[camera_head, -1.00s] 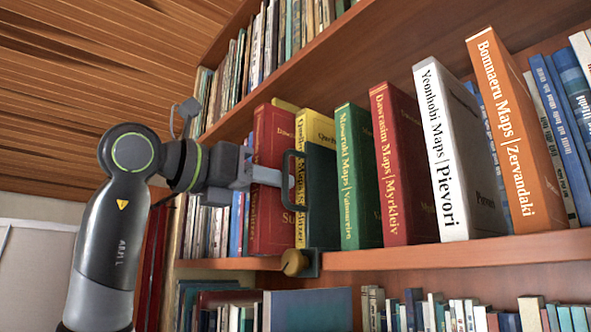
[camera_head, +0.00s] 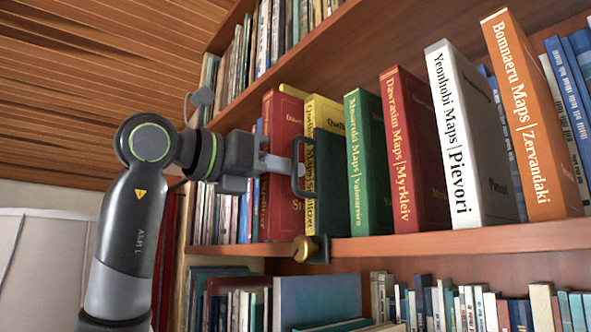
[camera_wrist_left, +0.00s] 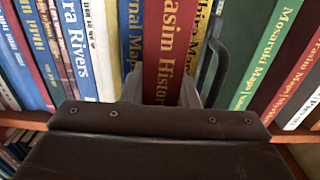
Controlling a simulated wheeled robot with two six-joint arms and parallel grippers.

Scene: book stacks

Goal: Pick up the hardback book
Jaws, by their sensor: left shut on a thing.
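The red hardback book (camera_head: 282,115) stands upright on the shelf at the left of the large book row. Its spine also shows in the left wrist view (camera_wrist_left: 168,45), with gold lettering partly hidden by my gripper. My left gripper (camera_head: 285,164) is at this spine, one finger on each side in the wrist view, and shut on the book. A dark loop handle (camera_head: 297,170) stands just right of it, in front of the yellow book (camera_head: 328,165); I cannot tell whether the finger touches it.
Right of the yellow book stand large green (camera_head: 368,165), red (camera_head: 408,150), white (camera_head: 462,130) and orange (camera_head: 528,110) books. Blue and pale books crowd the left side. A brass knob (camera_head: 303,249) sits on the shelf edge (camera_head: 430,245) below the gripper. Shelves lie above and below.

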